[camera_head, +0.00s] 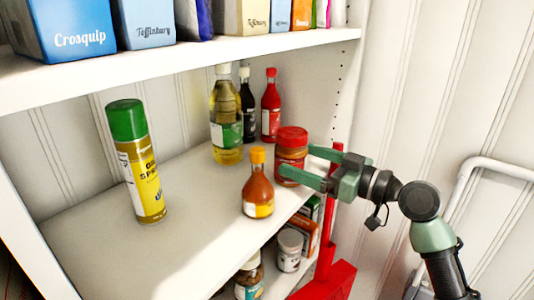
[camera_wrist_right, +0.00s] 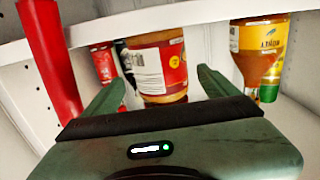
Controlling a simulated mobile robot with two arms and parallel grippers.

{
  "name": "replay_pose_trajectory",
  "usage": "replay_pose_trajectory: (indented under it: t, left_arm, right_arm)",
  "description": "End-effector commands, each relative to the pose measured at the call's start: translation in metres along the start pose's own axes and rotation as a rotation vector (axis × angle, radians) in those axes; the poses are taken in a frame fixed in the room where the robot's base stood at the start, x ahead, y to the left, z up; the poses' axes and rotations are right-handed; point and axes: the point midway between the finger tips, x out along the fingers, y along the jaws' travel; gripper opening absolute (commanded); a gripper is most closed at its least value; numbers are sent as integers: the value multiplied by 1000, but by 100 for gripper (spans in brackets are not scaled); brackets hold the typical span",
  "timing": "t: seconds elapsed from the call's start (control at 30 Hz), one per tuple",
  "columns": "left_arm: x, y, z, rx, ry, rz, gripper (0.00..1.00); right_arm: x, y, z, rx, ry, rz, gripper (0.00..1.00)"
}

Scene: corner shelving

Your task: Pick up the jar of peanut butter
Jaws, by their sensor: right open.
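The peanut butter jar (camera_head: 291,154) has a red lid and a red label. It stands upright on the middle shelf near its right end. My right gripper (camera_head: 312,164) comes in from the right with its fingers apart around the jar's sides. In the right wrist view the jar (camera_wrist_right: 160,68) is upside down, between the two open green fingers (camera_wrist_right: 160,92), with gaps visible on both sides. The near finger hides a little of the jar in the head view. My left gripper is not in view.
An orange-capped sauce bottle (camera_head: 258,185) stands close in front of the jar. Behind are an oil bottle (camera_head: 226,120), a dark bottle (camera_head: 247,105) and a red bottle (camera_head: 271,108). A green-capped spray can (camera_head: 136,160) stands left. The upper shelf (camera_head: 190,62) is overhead.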

Motion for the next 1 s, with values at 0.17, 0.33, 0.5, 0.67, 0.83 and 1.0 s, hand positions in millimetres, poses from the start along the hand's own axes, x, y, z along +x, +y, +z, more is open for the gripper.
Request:
replay_pose_trajectory:
  t: [0.17,0.33,0.5,0.67,0.83,1.0]
  left_arm:
    - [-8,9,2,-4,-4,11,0]
    - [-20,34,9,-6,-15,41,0]
    - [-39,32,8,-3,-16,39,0]
    - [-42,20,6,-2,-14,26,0]
    - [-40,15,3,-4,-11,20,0]
    - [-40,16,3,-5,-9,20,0]
  right_arm:
    - [14,1,-7,1,8,-2,89]
    - [34,-1,-9,2,7,-3,89]
    - [60,-4,-14,2,6,-3,89]
    - [76,-2,-10,0,5,0,89]
    - [78,-2,-8,-2,4,0,89]
    - [78,-2,-8,-2,5,0,66]
